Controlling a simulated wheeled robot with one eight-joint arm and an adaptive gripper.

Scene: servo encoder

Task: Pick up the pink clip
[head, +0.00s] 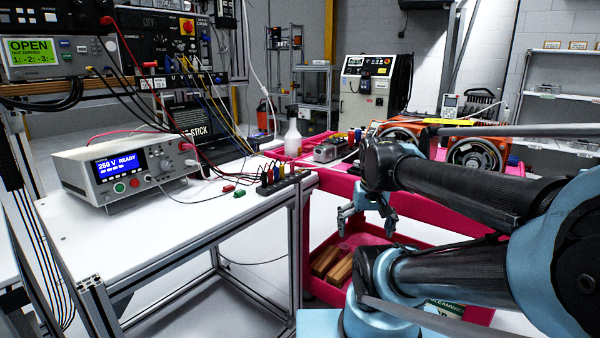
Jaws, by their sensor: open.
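A small pinkish-red clip (228,188) lies on the white bench top (150,240), right of the grey tester. A small green clip (239,194) lies just beside it. It is the likeliest pink clip here, though at this size its colour looks close to red.
The grey tester (125,170) with a blue screen stands on the bench. A black strip of coloured plugs (280,180) with thin leads sits at its right edge. Above is an instrument shelf (60,88). The pink-red cart (325,185) stands beside the bench. The front bench top is clear.

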